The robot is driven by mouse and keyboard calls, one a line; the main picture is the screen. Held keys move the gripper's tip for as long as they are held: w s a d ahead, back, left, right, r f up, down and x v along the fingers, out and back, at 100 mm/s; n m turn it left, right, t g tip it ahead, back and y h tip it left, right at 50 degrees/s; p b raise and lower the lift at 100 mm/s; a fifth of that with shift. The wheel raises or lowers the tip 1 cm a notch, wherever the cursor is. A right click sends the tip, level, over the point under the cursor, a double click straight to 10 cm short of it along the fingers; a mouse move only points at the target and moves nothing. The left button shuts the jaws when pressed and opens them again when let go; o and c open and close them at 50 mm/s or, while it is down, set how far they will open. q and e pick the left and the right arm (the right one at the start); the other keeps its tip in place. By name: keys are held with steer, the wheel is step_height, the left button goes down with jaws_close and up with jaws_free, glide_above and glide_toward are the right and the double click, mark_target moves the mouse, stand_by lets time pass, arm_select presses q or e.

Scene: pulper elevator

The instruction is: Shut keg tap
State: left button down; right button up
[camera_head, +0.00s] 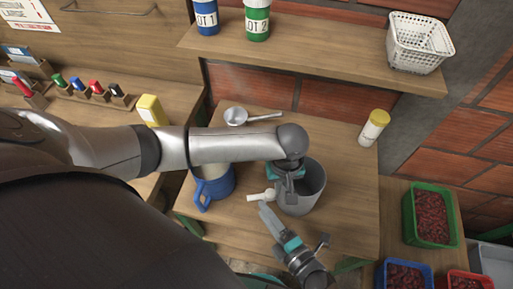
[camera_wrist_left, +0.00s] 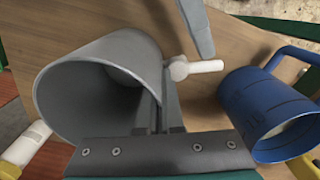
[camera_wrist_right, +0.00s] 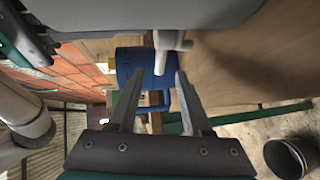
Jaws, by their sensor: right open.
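The keg (camera_head: 306,187) is a grey open-topped cylinder upright on the bench, also at the left of the left wrist view (camera_wrist_left: 85,60). Its white tap (camera_head: 262,195) points toward the blue mug. In the left wrist view the tap (camera_wrist_left: 200,67) has a round body and a straight arm; I cannot tell whether it is open. My left gripper (camera_wrist_left: 158,100) is shut on the keg's rim, one finger inside the wall and one outside. My right gripper (camera_wrist_right: 160,92) is open, its fingertips just short of the white tap (camera_wrist_right: 168,45), which shows between them.
A blue mug (camera_head: 210,188) with pale contents stands left of the keg. Crates of red berries (camera_head: 429,216) stand at the right. A shelf with a white basket (camera_head: 418,42) hangs above.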

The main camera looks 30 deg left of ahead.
mark_target(260, 196)
steer(key=shift+x, duration=2.4)
steer(key=shift+c, duration=0.2)
jaws_close()
